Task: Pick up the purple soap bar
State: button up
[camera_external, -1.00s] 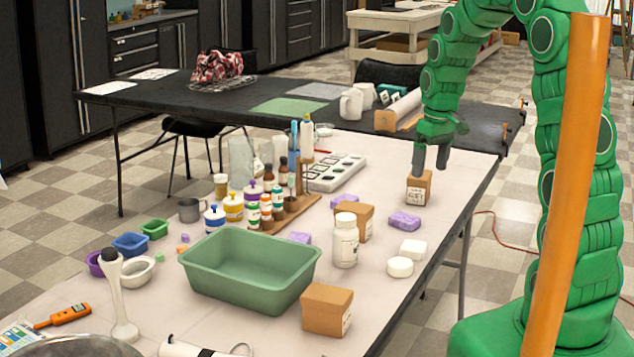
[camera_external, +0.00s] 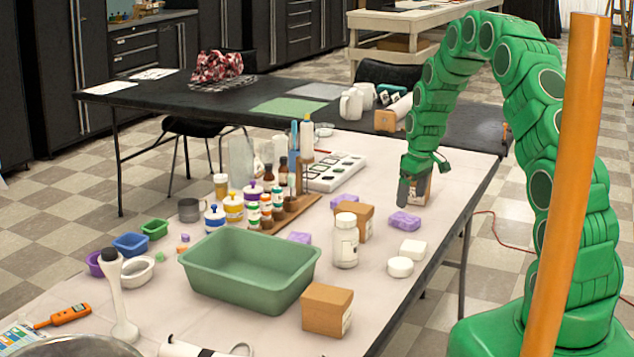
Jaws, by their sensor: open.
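Several purple soap bars lie on the white table (camera_external: 160,310). One purple soap bar (camera_external: 404,221) lies at the right, below my gripper in the picture. Another purple soap bar (camera_external: 343,201) lies behind a brown box, and a third purple soap bar (camera_external: 299,238) shows partly behind the green tub's rim. My gripper (camera_external: 402,197) points down, just above the right soap bar in the picture and in front of a small brown box. Its jaws are open and hold nothing; one finger hides the other, and its height above the table is hard to judge.
A small brown box (camera_external: 421,188) stands right behind my gripper. A brown box (camera_external: 358,224) and a white bottle (camera_external: 345,242) stand left of the right soap. White soaps (camera_external: 412,249) lie in front of it. A green tub (camera_external: 245,275) fills the table's middle.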

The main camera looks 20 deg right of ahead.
aim_at(405, 217)
jog(key=shift+w+a+f, duration=0.1)
jog(key=shift+w+f, duration=0.15)
jog(key=shift+f, duration=0.95)
jog(key=shift+w+a+f, duration=0.1)
jog(key=shift+w+f, duration=0.2)
jog(key=shift+f, duration=0.95)
jog(key=shift+w+a+f, duration=0.1)
jog(key=shift+w+f, duration=0.15)
jog(key=shift+f, duration=0.95)
jog(key=c, duration=1.2)
jog(key=shift+r, duration=0.1)
notch_tip(405, 217, up, 4)
jog(key=shift+f, duration=0.25)
jog(key=s+r, duration=0.3)
jog(key=s, duration=0.1)
jog(key=s+r, duration=0.3)
jog(key=s, duration=0.2)
jog(key=s+r, duration=0.3)
jog(key=s, duration=0.2)
jog(key=shift+a+r, duration=0.15)
jog(key=shift+r, duration=0.05)
